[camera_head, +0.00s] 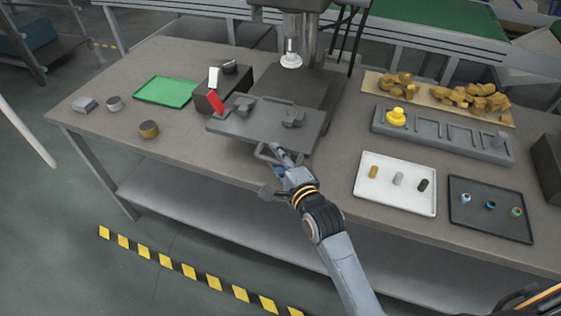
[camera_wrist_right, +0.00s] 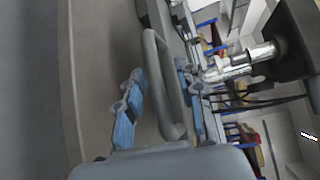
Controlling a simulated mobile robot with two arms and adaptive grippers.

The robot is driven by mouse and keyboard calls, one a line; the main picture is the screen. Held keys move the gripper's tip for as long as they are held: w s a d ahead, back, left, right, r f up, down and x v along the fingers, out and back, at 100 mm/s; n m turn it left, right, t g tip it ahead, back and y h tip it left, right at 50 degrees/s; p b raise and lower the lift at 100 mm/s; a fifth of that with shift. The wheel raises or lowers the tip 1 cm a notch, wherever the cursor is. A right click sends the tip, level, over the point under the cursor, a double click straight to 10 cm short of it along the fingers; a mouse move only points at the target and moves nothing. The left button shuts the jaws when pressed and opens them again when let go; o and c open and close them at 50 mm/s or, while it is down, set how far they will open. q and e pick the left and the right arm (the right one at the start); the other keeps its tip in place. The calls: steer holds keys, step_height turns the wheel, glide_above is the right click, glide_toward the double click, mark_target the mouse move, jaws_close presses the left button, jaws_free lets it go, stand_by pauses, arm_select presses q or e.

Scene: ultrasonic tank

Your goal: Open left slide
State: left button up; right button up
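The grey slide (camera_head: 225,124) is a flat plate at the foot of the press, carrying two small dark grey blocks. Its looped handle (camera_head: 262,157) sticks out at its front edge. My right gripper (camera_head: 280,156) is at this handle. In the right wrist view the handle (camera_wrist_right: 176,90) lies between the two blue-padded fingers (camera_wrist_right: 160,105), which are apart. The left finger has a clear gap to the handle; the right finger is close beside it, and contact cannot be told. My left gripper is not in view.
The press (camera_head: 300,40) stands behind the slide. A dark box with a red piece (camera_head: 216,101) and a green tray (camera_head: 166,91) are to the left. A white tray (camera_head: 395,202), a black tray (camera_head: 465,222) and a grey rack (camera_head: 440,140) lie right.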

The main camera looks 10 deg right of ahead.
steer(key=v, duration=1.2)
steer(key=s+f+n+g, duration=0.2)
steer(key=s+f+n, duration=0.1)
steer(key=f, duration=0.9)
steer(key=s+f+n+g+h, duration=0.1)
steer(key=s+f+n+g, duration=0.2)
steer(key=f, duration=0.8)
steer(key=s+f+n+g, duration=0.2)
steer(key=f+n, duration=0.2)
steer(key=f, duration=0.8)
steer(key=s+d+f+n+g, duration=0.2)
steer(key=s+f, duration=0.4)
steer(key=s, duration=0.3)
steer(key=s+d+f+n+g+h, duration=0.1)
steer(key=s+d+f+n+g, duration=0.2)
steer(key=s+f, duration=0.4)
steer(key=s+d+f+n+g+h, duration=0.1)
steer(key=s+d+f+n+g, duration=0.2)
steer(key=s+f, duration=0.4)
steer(key=s+d+n, duration=0.1)
steer(key=s+n, duration=0.1)
steer(key=s, duration=0.4)
